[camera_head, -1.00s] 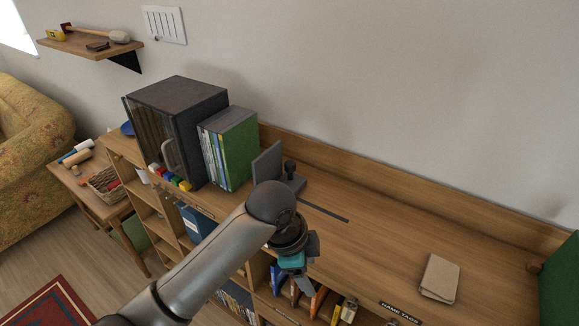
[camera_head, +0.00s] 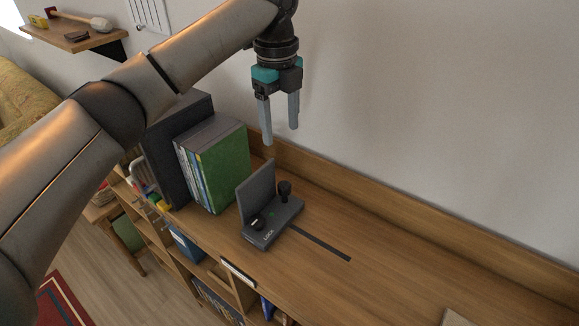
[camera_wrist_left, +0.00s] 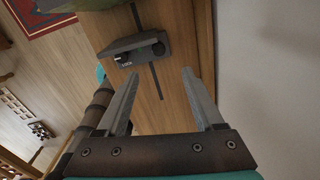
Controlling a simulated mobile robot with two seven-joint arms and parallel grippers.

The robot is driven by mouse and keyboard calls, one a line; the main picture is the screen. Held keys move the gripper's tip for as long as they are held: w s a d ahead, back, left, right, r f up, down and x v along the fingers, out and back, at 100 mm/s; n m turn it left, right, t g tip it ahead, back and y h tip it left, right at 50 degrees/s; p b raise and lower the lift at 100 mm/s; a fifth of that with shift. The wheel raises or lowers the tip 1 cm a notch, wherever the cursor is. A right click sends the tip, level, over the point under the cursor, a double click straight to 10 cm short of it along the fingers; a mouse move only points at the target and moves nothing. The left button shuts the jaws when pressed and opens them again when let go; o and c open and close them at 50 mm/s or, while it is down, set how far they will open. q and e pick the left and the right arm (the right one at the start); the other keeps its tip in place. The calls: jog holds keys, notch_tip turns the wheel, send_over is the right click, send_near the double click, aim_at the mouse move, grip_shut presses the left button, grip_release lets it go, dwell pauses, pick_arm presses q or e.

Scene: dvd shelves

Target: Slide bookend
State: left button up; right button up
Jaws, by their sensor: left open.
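The dark grey bookend (camera_head: 262,210) stands on the wooden shelf top, with an upright plate, a base marked "LOCK" and a black knob (camera_head: 284,188). A dark slot (camera_head: 322,244) runs from its base toward the right. The bookend also shows in the left wrist view (camera_wrist_left: 133,48), beyond the fingers. My left gripper (camera_head: 280,136) is open and empty, pointing down, above and behind the bookend and apart from it. Its two fingers also show in the left wrist view (camera_wrist_left: 160,98). My right gripper is not in view.
A raised back ledge (camera_head: 400,216) runs along the wall. The shelf top right of the slot is largely clear.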

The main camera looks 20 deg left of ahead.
pick_arm(q)
send_near(284, 184)
notch_tip(284, 184, down, 7)
jog(key=shift+f+b, duration=0.25)
jog(key=shift+b, duration=0.25)
jog(key=shift+f, duration=0.75)
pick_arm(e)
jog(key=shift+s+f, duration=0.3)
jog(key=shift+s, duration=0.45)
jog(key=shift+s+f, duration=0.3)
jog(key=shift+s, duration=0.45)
pick_arm(q)
jog(key=shift+w, duration=0.1)
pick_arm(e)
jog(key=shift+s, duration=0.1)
pick_arm(q)
jog(key=c, duration=0.5)
grip_shut()
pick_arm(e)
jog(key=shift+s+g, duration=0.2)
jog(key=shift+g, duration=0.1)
